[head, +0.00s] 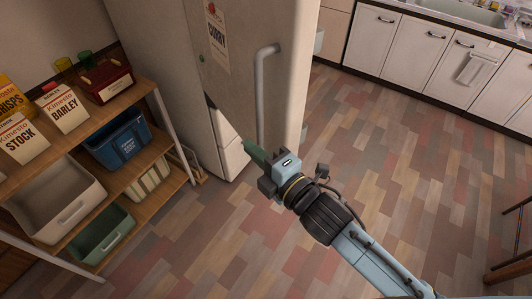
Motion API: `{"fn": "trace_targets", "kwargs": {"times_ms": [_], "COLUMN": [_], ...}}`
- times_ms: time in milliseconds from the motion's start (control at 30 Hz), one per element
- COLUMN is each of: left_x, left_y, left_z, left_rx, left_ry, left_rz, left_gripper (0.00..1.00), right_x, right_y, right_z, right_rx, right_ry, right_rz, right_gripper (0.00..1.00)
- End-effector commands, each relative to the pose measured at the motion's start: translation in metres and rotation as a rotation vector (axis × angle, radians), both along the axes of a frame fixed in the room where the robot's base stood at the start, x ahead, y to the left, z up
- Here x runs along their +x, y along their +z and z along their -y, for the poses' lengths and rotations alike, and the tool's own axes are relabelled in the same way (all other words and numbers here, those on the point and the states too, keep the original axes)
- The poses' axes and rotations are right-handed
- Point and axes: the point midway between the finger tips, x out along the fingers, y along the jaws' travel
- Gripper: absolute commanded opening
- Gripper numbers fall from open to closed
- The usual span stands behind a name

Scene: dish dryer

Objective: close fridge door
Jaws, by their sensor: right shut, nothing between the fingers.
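The beige fridge door (237,82) stands at the top centre, with a grey vertical handle (264,95) and a Curry poster on it. Its lower edge slants out over the pale lower front (231,153), with a dark wedge between them, so the door looks ajar. How wide it is open is hard to tell. Whether the fingers touch the door cannot be told. My left gripper is not in view.
A wooden shelf (140,168) with boxes, a blue bin (118,142), a white bin (58,200) and a green bin (100,230) stands left of the fridge. White cabinets (415,50) with a sink (465,12) line the back right. The floor (400,150) between is clear.

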Motion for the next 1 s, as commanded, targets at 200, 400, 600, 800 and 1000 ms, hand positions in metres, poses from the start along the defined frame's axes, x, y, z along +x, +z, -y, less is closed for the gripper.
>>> {"fn": "trace_targets", "kwargs": {"times_ms": [200,400,600,800,1000], "left_x": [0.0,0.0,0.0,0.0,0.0], "left_y": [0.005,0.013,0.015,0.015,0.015], "left_z": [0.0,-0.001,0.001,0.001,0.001], "left_rx": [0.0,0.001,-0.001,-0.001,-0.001], "left_ry": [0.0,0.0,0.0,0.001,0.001], "left_rz": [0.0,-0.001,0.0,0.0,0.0], "left_gripper": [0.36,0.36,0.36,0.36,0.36], "right_x": [0.038,0.049,0.053,0.053,0.054], "right_y": [0.002,0.001,0.0,0.0,0.0], "right_z": [-0.03,-0.006,0.005,0.006,0.007], "right_rx": [0.002,-0.004,-0.001,0.0,0.0], "right_ry": [0.0,-0.001,0.0,0.0,0.001], "right_rz": [0.0,-0.002,-0.003,-0.003,-0.001], "right_gripper": [0.0,0.0,0.0,0.0,0.0]}}
